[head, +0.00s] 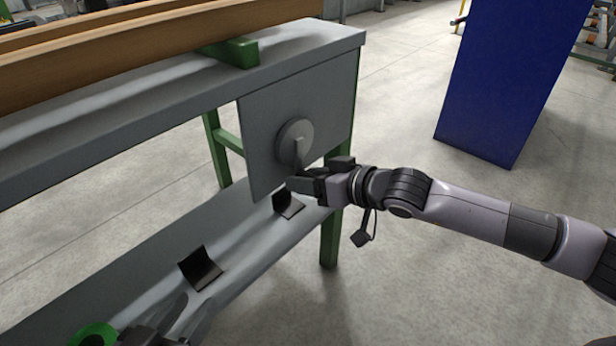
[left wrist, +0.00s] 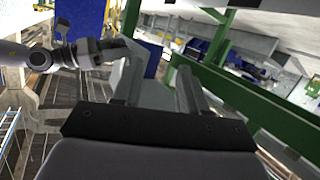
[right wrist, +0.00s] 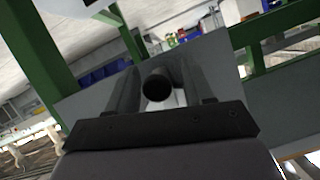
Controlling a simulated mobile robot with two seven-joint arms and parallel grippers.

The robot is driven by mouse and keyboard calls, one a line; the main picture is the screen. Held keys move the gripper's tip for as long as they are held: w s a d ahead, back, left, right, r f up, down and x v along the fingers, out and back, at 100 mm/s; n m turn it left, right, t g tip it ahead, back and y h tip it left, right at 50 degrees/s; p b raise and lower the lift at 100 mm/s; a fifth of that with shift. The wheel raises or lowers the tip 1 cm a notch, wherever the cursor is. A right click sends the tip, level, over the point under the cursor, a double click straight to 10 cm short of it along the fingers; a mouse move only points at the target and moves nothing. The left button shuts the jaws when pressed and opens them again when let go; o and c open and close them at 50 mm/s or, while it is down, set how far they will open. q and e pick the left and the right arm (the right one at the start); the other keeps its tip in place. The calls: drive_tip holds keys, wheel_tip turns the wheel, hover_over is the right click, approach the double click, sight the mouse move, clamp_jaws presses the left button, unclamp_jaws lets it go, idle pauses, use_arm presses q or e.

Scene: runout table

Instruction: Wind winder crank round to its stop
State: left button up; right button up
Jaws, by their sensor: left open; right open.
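The winder is a grey round disc (head: 294,135) on a flat grey panel (head: 262,150) at the table's end. Its short crank arm (head: 299,152) points down from the disc. My right gripper (head: 300,182) is at the lower end of the crank arm. In the right wrist view the dark round end of the crank handle (right wrist: 157,86) sits between the two parted fingers, which look not closed on it. My left gripper (head: 178,318) is low at the bottom left of the head view, well away from the winder. In the left wrist view its fingers (left wrist: 160,90) are apart and empty.
Long wooden beams (head: 140,40) lie on the grey table top (head: 310,50). Two black angled brackets (head: 201,270) are on the lower shelf (head: 150,275). A green leg (head: 330,240) stands below my right gripper. A blue cabinet (head: 510,75) stands behind; the floor between is clear.

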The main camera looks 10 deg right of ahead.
use_arm(q)
drive_tip(key=shift+w+d+r+n+g+p, duration=0.15)
drive_tip(key=shift+w+d+n+g+p, duration=0.15)
drive_tip(key=shift+d+p, duration=0.45)
use_arm(e)
drive_tip(key=v, duration=0.6)
drive_tip(key=shift+s+d+r, duration=0.15)
drive_tip(key=shift+s+d, duration=0.05)
drive_tip(key=shift+s, duration=0.05)
use_arm(q)
drive_tip(key=shift+a, duration=0.15)
